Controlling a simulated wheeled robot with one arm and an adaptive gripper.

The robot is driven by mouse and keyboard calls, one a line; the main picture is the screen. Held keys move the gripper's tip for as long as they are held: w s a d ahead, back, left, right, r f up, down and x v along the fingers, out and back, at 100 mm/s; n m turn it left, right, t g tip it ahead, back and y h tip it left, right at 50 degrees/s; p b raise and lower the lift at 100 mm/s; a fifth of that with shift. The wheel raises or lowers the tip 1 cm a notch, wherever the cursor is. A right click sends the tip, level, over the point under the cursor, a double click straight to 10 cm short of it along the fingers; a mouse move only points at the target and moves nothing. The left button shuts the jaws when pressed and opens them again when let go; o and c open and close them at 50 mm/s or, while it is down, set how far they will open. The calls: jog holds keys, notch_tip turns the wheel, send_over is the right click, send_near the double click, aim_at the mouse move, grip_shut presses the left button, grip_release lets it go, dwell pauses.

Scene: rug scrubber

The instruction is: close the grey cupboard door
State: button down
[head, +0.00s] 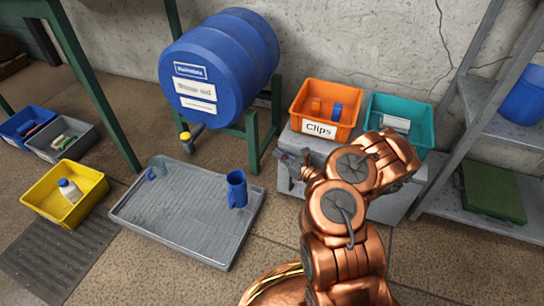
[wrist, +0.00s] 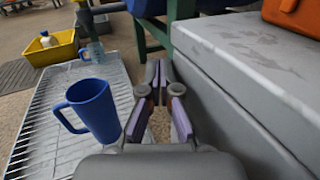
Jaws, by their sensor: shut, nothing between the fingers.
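The grey cupboard (head: 393,207) is a low box against the wall, with bins on its top. My arm hides much of its front in the head view. In the wrist view the cupboard (wrist: 245,65) fills the right side, its long grey edge running beside my fingers. I cannot make out the door as a separate panel or tell how far it stands open. My gripper (head: 284,158) is at the cupboard's left front corner, and it shows in the wrist view (wrist: 165,78) with nothing between its fingers. It is shut. Whether it touches the cupboard is unclear.
An orange Clips bin (head: 325,98) and a teal bin (head: 415,115) stand on the cupboard. Left are a grey tray (head: 180,232) with a blue mug (head: 236,188), and a blue barrel (head: 222,65) on a green stand. Metal shelving (head: 480,85) stands right.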

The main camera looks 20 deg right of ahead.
jog(key=shift+w+d, duration=0.2)
jog(key=shift+d, duration=0.05)
jog(key=shift+d, duration=0.15)
jog(key=s+a+p, duration=0.6)
jog(key=s+a, duration=0.4)
jog(key=shift+a, duration=0.35)
